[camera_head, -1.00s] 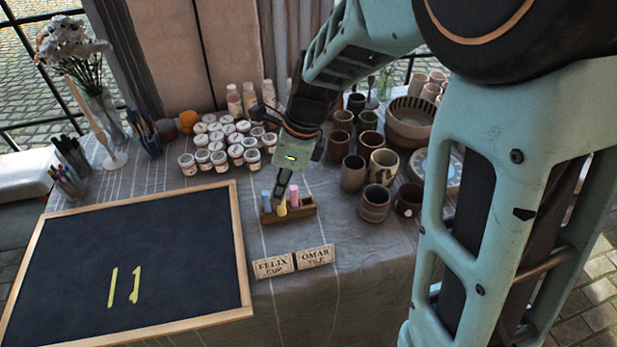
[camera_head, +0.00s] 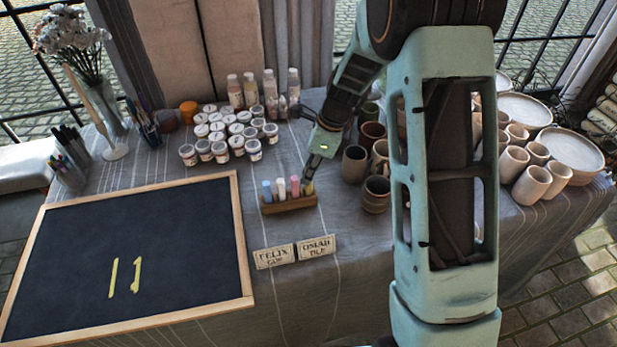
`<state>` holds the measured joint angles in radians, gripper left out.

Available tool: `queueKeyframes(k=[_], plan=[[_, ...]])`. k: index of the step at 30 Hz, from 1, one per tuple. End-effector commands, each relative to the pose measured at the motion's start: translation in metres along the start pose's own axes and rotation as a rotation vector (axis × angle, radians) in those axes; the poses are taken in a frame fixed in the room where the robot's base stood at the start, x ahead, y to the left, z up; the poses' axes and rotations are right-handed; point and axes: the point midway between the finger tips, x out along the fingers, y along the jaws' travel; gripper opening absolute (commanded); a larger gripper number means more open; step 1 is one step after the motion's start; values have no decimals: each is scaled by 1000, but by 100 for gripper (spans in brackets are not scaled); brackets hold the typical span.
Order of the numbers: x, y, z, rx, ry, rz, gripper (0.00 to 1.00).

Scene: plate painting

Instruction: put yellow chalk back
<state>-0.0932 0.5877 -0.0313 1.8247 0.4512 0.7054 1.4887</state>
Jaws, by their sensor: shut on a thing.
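The wooden chalk holder (camera_head: 290,206) stands on the cloth-covered table, right of the blackboard. A blue chalk (camera_head: 267,190), a white chalk (camera_head: 280,187) and a pink chalk (camera_head: 295,186) stand upright in it. The yellow chalk (camera_head: 309,188) is at the holder's right end, below my gripper (camera_head: 309,178). My gripper is shut on the yellow chalk, with its fingers pointing down. The chalk's lower end is at the holder's right slot; I cannot tell how deep it sits.
The blackboard (camera_head: 60,245) bears yellow marks. Paint jars (camera_head: 220,150) stand behind the holder. Brown cups (camera_head: 376,194) stand close to its right. Two name cards (camera_head: 274,257) lie in front. Pale cups (camera_head: 531,184) and plates are farther right.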

Motion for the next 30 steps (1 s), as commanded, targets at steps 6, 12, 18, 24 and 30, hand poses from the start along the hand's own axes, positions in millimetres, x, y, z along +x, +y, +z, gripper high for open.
queueKeyframes(k=[6,12,18,24,30], plan=[[20,1,-5,0,0,2,0],[20,1,-6,0,1,2,0],[22,1,-6,0,1,2,24],[22,1,-6,0,1,2,31],[17,1,-5,0,0,1,31]])
